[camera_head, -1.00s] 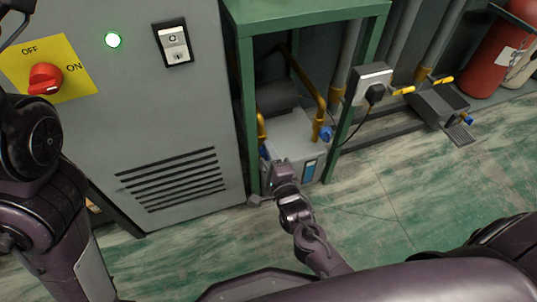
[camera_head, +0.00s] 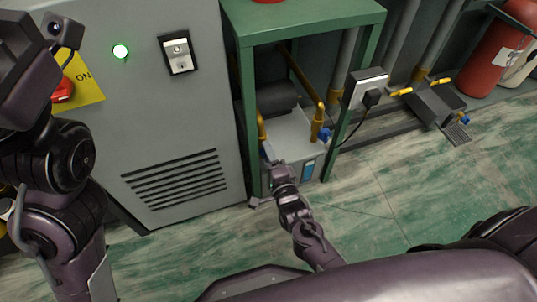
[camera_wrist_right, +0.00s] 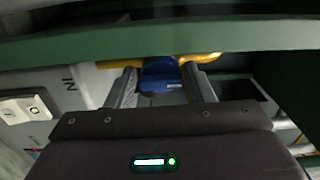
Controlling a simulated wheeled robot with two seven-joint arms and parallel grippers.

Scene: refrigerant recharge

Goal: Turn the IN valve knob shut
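The grey recovery unit (camera_head: 290,132) stands on the floor inside a green frame. The blue IN valve knob (camera_wrist_right: 160,75) shows in the right wrist view, below a yellow pipe and close to an upside-down IN marking (camera_wrist_right: 68,78). My right gripper (camera_wrist_right: 161,88) has one finger on each side of this knob, and the fingers look closed against it. In the head view my right gripper (camera_head: 275,165) is at the unit's near left corner and mostly hides the knob. A second blue knob (camera_head: 325,134) is on the unit's right side. My left arm is at the left; its fingers cannot be made out.
The green stand (camera_head: 300,17) has a top and legs close around my right gripper. A grey cabinet (camera_head: 180,110) stands to the left. A socket box (camera_head: 368,86) with a black plug and cord is at the right. The green floor (camera_head: 400,190) at right is clear.

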